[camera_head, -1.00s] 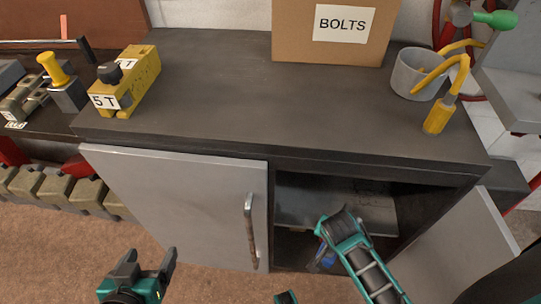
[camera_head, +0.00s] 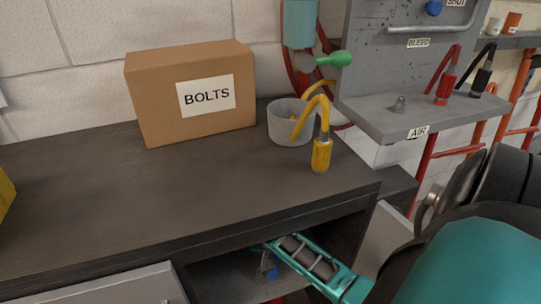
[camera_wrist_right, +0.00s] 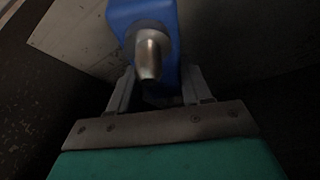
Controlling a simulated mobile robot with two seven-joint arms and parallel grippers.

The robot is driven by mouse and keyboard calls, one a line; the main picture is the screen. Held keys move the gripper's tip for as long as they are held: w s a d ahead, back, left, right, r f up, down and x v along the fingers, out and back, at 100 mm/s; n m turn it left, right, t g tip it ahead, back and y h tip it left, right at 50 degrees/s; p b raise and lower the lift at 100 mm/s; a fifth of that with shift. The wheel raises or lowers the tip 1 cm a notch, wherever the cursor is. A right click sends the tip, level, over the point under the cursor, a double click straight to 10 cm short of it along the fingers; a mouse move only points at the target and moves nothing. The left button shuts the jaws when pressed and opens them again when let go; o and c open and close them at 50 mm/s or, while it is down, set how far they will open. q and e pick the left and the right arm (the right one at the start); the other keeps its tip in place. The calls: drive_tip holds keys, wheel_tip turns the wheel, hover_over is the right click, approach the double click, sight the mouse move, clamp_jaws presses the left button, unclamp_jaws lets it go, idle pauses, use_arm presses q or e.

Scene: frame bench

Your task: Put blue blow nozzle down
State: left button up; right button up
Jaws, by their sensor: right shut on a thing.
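The blue blow nozzle (camera_wrist_right: 140,14), with a grey metal tip, sits between the fingers of my right gripper (camera_wrist_right: 158,88) in the right wrist view. The gripper is shut on it. In the head view my teal right arm reaches into the open compartment under the dark bench top (camera_head: 90,205). A small blue part (camera_head: 269,266), apparently the nozzle, shows beneath the arm there. The fingers are hidden in that view, and I cannot tell whether the nozzle touches the compartment floor. My left gripper is out of view.
A BOLTS box (camera_head: 160,108), a grey cup (camera_head: 284,130) and a yellow nozzle (camera_head: 321,155) stand on the bench. The AIR shelf (camera_head: 385,118) at right holds a red nozzle (camera_head: 443,88) and a black nozzle (camera_head: 480,80), with free space to their left.

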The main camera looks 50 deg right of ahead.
drive_tip(key=w+d, duration=0.2)
drive_tip(key=d, duration=0.1)
drive_tip(key=shift+w+b, duration=0.3)
drive_tip(key=shift+b, duration=0.1)
drive_tip(key=x, duration=0.1)
drive_tip(key=b+x, duration=0.2)
drive_tip(key=shift+s+a+f, duration=0.2)
drive_tip(key=shift+a+f, duration=0.05)
drive_tip(key=shift+f, duration=0.15)
drive_tip(key=shift+r, duration=0.1)
drive_tip(key=shift+f, duration=0.2)
drive_tip(key=o, duration=1.3)
